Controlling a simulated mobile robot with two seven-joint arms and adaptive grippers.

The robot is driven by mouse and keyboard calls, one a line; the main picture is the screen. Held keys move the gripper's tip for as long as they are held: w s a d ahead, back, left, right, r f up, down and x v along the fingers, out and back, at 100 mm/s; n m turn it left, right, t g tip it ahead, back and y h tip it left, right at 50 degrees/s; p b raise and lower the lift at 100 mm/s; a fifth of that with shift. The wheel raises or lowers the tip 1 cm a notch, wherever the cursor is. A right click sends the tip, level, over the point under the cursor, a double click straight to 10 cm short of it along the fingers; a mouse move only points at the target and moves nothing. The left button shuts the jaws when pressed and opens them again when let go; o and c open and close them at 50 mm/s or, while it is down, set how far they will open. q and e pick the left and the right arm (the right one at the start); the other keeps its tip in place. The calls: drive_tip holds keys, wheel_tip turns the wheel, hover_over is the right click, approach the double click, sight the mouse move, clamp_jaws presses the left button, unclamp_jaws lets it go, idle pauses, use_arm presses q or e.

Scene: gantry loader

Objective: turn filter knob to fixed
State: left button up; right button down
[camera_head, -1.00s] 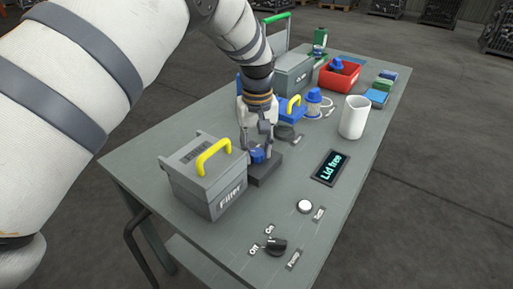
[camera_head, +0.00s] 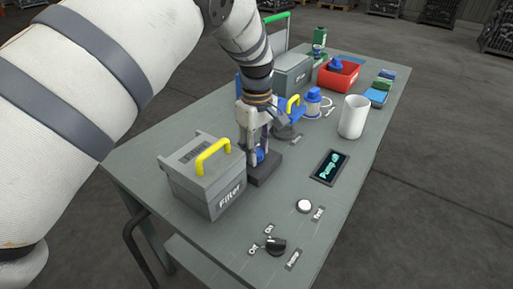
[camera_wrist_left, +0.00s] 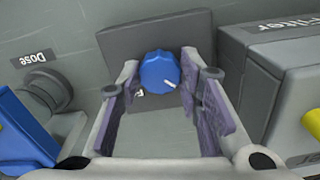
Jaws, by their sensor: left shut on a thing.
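The filter knob (camera_wrist_left: 159,72) is a round blue knob with a white pointer line, on a dark base plate (camera_wrist_left: 120,42). In the wrist view its pointer line aims to the lower right, and a label below it is mostly hidden. In the head view the knob (camera_head: 261,155) shows only as a little blue between the fingers. My left gripper (camera_head: 257,158) reaches down from above and is shut on the knob, one finger on each side. It also shows in the left wrist view (camera_wrist_left: 162,80). My right gripper is not in view.
A grey filter box (camera_head: 205,180) with a yellow handle stands close beside the left gripper. Behind are a dark dose knob (camera_head: 287,132), a blue lid and a white cup (camera_head: 354,117). A display (camera_head: 330,168) and pump switch (camera_head: 276,245) sit nearer the front.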

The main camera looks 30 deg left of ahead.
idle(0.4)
use_arm(q)
drive_tip(key=o, duration=1.2)
drive_tip(key=shift+c, duration=0.2)
drive_tip(key=shift+r, duration=0.1)
wheel_tip(320, 180, up, 12)
